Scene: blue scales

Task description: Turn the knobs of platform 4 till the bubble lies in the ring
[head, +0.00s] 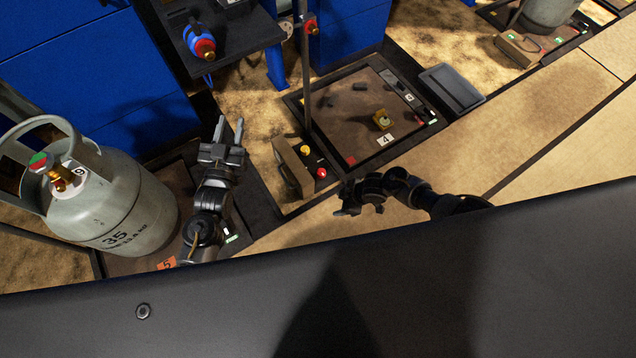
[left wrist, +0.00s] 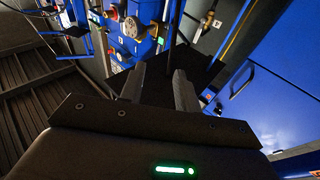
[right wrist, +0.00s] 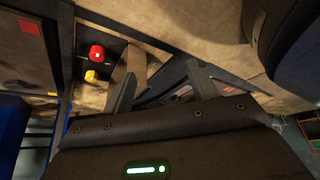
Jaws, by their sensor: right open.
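Platform 4 (head: 350,135) is a brown plate in a dark frame, marked by a white "4" label (head: 386,140). A yellow knob (head: 306,150) and a red knob (head: 321,173) sit at its lower left corner. The red knob (right wrist: 96,52) and yellow knob (right wrist: 91,76) also show at the upper left in the right wrist view. I cannot make out a bubble or ring. My right gripper (head: 345,203) is open and empty, just below and right of the knobs. My left gripper (head: 230,130) is open and empty, left of platform 4.
A tan block (head: 292,167) stands beside the knobs. A thin upright post (head: 305,80) rises at the platform's left. A grey gas cylinder (head: 115,205) stands at left; a grey tray (head: 452,88) lies right of the platform.

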